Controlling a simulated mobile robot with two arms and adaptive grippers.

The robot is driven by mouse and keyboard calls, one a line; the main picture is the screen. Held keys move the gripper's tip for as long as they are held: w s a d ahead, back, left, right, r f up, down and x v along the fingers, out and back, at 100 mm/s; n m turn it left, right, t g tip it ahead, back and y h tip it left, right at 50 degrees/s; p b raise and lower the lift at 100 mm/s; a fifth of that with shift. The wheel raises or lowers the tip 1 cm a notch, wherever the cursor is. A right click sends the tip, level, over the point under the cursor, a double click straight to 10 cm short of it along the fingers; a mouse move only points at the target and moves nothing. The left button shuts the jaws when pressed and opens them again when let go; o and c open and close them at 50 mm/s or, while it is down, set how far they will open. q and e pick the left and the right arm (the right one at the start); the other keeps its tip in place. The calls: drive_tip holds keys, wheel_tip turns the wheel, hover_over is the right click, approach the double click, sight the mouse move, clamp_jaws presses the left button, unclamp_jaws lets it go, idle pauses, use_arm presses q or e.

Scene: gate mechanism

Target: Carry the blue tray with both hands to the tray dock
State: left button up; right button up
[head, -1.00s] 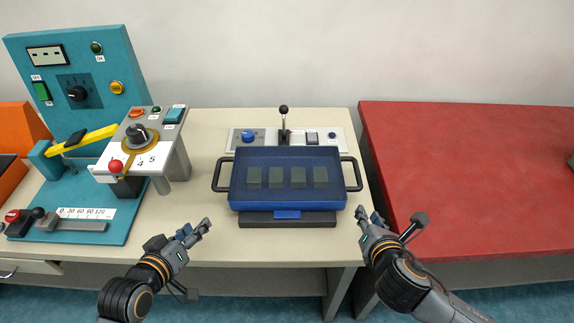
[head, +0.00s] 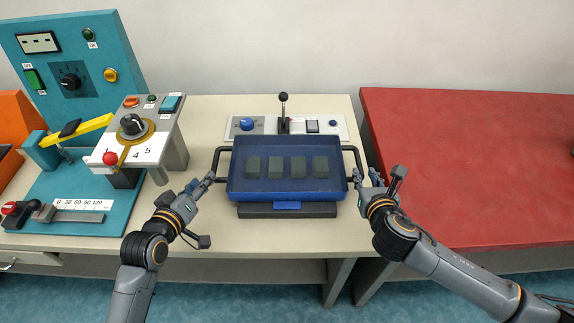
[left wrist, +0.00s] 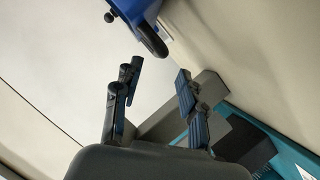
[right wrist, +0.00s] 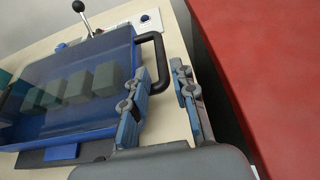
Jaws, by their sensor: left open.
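The blue tray (head: 290,190) has a black handle at each end and holds several dark grey-green blocks (head: 275,167). It rests level above a dark base (head: 250,210) on the beige table. My left gripper (head: 206,182) is open beside the tray's left handle (head: 217,163). In the left wrist view, that handle (left wrist: 152,40) shows beyond the open fingers (left wrist: 155,97). My right gripper (head: 366,179) is open by the right handle (head: 358,160).
Behind the tray stands a panel (head: 325,127) with a black-knobbed lever (head: 283,105). At left are a teal control station (head: 80,200) and a grey dial stand (head: 172,150).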

sight(214, 164)
use_arm(q)
drive_tip(key=x, duration=0.8)
drive_tip(key=shift+w+d+f, duration=0.1)
drive_tip(key=shift+w, duration=0.2)
use_arm(e)
drive_tip(key=x, duration=0.8)
drive_tip(key=shift+w+f, duration=0.15)
drive_tip(key=shift+w, duration=0.15)
use_arm(q)
drive_tip(key=shift+c, duration=0.2)
use_arm(e)
drive_tip(key=shift+c, duration=0.3)
use_arm(q)
drive_tip(key=c, duration=0.4)
use_arm(e)
drive_tip(key=c, duration=0.4)
use_arm(q)
clamp_jaws()
use_arm(e)
clamp_jaws()
